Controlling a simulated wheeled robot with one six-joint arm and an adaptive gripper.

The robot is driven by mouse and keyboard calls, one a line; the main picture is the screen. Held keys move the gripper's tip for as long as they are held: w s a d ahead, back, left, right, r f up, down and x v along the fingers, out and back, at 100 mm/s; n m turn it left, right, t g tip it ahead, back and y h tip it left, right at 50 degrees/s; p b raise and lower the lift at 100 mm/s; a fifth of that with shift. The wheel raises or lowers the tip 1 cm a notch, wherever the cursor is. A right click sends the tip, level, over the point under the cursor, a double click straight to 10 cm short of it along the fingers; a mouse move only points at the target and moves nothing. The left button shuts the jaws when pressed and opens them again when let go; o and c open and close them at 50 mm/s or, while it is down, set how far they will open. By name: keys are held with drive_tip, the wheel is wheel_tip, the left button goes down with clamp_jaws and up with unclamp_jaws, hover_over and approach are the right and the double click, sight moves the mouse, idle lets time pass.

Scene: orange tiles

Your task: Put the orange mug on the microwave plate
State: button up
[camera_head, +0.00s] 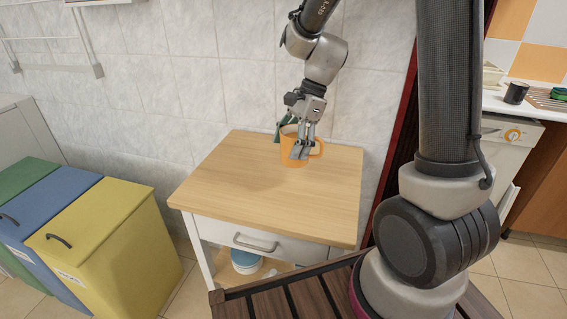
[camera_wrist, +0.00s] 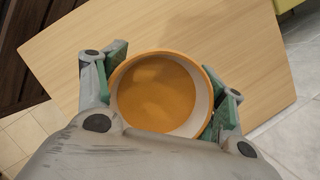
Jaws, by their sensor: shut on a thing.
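The orange mug (camera_head: 289,151) is upright at the back of the small wooden-topped cabinet (camera_head: 240,190), with its handle to the right in the head view. My gripper (camera_head: 302,148) comes down from above and is shut on it. In the wrist view my gripper's fingers (camera_wrist: 165,98) press on both sides of the mug (camera_wrist: 158,92), and its pale inside and orange bottom show empty. I cannot tell whether the mug's base touches the cabinet top. No microwave or microwave plate is in view.
Green, blue and yellow bins (camera_head: 105,240) stand to the left. A tiled wall is close behind the cabinet. A counter with a dark mug (camera_head: 516,93) is at the far right. My slatted base deck adjoins the cabinet's front. The rest of the cabinet top is clear.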

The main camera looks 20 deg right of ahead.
sight(291, 164)
drive_tip(key=shift+f, duration=3.3)
drive_tip(key=o, duration=1.2)
drive_tip(key=shift+f, duration=0.15)
drive_tip(key=o, duration=0.4)
